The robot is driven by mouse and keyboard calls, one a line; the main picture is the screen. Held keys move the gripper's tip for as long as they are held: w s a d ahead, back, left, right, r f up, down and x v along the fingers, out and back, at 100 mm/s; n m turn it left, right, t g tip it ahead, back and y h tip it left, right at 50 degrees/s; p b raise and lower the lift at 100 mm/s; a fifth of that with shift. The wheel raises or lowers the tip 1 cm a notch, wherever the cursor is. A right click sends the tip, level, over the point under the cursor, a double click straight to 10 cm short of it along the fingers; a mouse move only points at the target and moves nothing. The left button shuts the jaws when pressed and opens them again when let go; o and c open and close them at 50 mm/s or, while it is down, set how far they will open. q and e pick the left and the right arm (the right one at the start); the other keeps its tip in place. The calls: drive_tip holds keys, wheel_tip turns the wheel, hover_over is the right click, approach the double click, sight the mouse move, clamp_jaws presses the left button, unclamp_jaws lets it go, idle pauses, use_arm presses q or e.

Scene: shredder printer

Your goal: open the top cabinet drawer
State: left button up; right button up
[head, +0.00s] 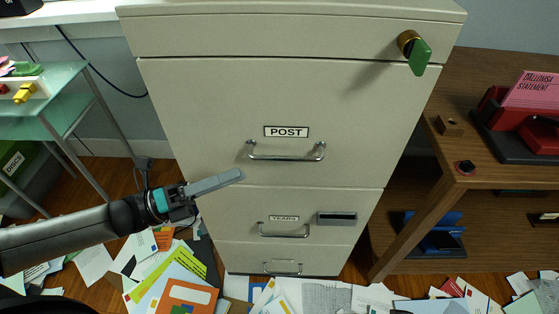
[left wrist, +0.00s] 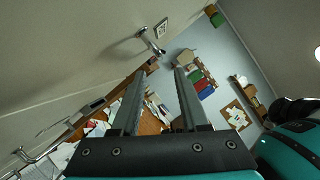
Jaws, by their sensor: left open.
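The beige cabinet (head: 230,110) stands in the middle of the head view with its drawers closed. The upper large drawer is labelled POST and has a silver bar handle (head: 286,155). A green key (head: 419,57) sits in a brass lock at the cabinet's top right. My left gripper (head: 238,175) is in front of the cabinet, below and left of the POST handle. In the left wrist view its two fingers (left wrist: 160,73) are apart with nothing between them. The POST handle (left wrist: 152,43) shows just beyond and above the fingertips, apart from them. My right gripper is not in view.
Lower drawers have their own handles (head: 284,232), and a dark slotted plate (head: 337,219) is beside the YEARS label. A wooden desk (head: 470,75) stands right, a glass-shelved cart (head: 62,100) left. Loose papers (head: 175,285) cover the floor.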

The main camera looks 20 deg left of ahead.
sight(280, 157)
use_arm(q)
drive_tip(key=b+x, duration=0.2)
drive_tip(key=x, duration=0.8)
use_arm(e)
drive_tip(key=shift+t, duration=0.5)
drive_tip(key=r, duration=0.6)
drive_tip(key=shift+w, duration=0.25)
use_arm(q)
drive_tip(key=shift+c, duration=0.2)
clamp_jaws()
drive_tip(key=shift+f, duration=0.1)
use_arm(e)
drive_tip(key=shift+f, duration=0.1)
